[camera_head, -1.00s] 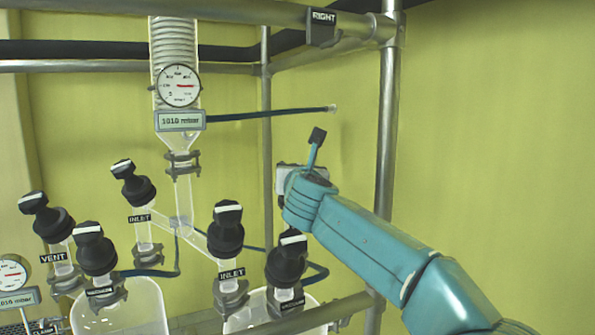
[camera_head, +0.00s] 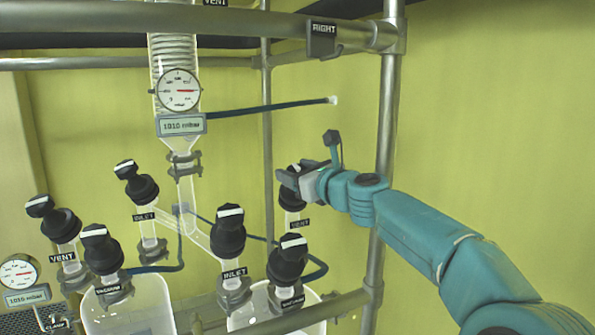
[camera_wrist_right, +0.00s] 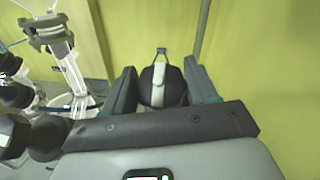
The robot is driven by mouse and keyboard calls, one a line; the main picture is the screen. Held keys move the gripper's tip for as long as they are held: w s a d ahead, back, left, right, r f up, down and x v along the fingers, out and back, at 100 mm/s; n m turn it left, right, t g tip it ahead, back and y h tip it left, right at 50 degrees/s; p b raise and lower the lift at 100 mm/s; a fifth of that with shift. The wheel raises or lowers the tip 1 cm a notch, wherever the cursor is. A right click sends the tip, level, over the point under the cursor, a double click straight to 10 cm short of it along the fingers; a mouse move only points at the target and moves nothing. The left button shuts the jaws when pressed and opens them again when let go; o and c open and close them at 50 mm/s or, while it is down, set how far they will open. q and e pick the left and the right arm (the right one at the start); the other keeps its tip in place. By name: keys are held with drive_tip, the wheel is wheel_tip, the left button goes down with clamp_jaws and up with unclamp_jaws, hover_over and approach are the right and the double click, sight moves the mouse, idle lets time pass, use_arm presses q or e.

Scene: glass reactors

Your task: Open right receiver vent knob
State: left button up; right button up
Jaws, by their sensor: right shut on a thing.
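The right receiver vent knob (camera_head: 291,200) is black and sits on a clear glass stem with a VENT label (camera_head: 299,223). My right gripper (camera_head: 292,177) reaches in from the right and is shut on this knob, partly hiding its top. In the right wrist view the black knob (camera_wrist_right: 160,86) with its white bar lies between the two fingers of my right gripper (camera_wrist_right: 160,80). The white bar points roughly away from the wrist. My left gripper is not in view.
The INLET knob (camera_head: 229,233) and the vacuum knob (camera_head: 288,262) stand close by, left and below. Another VENT knob (camera_head: 55,219) is at the far left. A metal post (camera_head: 386,130) rises by my right arm, and a rail (camera_head: 300,320) crosses in front.

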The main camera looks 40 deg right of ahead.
drive_tip(key=shift+f, duration=0.15)
idle(0.3)
drive_tip(key=o, duration=1)
drive_tip(key=shift+w, duration=0.1)
drive_tip(key=shift+c, duration=0.2)
